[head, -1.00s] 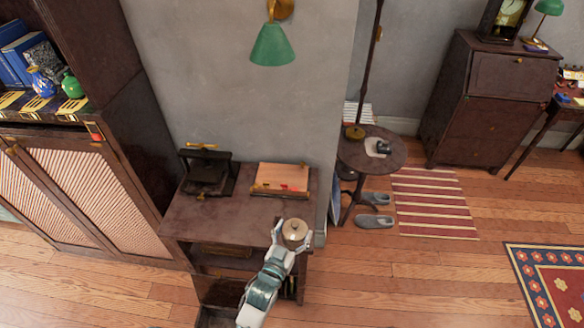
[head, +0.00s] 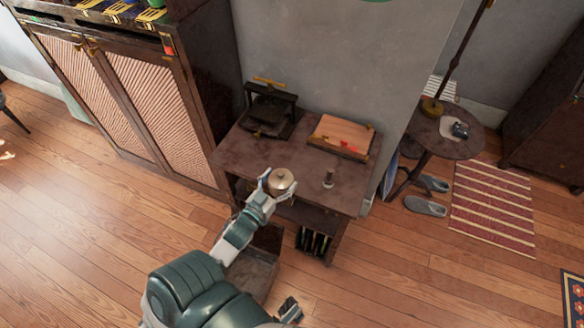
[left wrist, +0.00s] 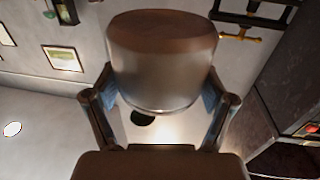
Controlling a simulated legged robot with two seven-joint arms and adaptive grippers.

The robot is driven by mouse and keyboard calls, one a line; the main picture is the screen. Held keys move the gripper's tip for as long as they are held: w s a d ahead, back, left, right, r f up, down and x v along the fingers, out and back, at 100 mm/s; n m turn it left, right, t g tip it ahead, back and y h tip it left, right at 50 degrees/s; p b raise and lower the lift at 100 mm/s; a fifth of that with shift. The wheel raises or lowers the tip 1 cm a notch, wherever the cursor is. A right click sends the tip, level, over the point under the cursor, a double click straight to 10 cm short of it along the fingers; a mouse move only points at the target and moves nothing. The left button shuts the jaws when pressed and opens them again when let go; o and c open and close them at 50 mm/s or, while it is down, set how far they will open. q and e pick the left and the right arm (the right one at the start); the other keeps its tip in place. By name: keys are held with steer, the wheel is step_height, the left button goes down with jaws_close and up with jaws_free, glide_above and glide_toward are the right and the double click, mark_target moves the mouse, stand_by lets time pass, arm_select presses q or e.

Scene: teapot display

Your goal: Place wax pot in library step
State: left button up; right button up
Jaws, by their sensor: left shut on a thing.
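I cannot tell whether the pot's base touches the desk. In the left wrist view the pot (left wrist: 162,62) sits between both fingers. A dark wooden piece that looks like the library step (head: 262,274) stands on the floor below the desk front, partly behind my left arm.
A cabinet (head: 150,95) is left; a round table (head: 450,145) is right. Floor at left is clear.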

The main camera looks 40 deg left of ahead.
arm_select(q)
steer(key=w+f, duration=0.1)
steer(key=w, duration=0.2)
steer(key=w+a+f+b, duration=0.1)
steer(key=w+f, duration=0.1)
steer(key=w, duration=0.1)
steer(key=w+f+b, duration=0.1)
steer(key=w+f, duration=0.1)
steer(key=w, duration=0.1)
steer(key=shift+w+a, duration=0.25)
steer(key=shift+w, duration=0.1)
steer(key=shift+w+a+f, duration=0.15)
steer(key=shift+w+f, duration=0.1)
steer(key=shift+w, duration=0.25)
steer(key=shift+w+a+f+b, duration=0.1)
steer(key=shift+w+f+b, duration=0.3)
steer(key=shift+w+f, duration=0.3)
steer(key=shift+w+a+f+b, duration=0.1)
steer(key=shift+w+f+b, duration=0.3)
steer(key=shift+w, duration=0.35)
arm_select(e)
steer(key=w+a+r+t, duration=0.1)
steer(key=w+r+t, duration=0.1)
steer(key=r, duration=0.5)
steer(key=shift+w+t+y, duration=0.3)
steer(key=shift+w+t, duration=0.1)
steer(key=shift+w, duration=0.3)
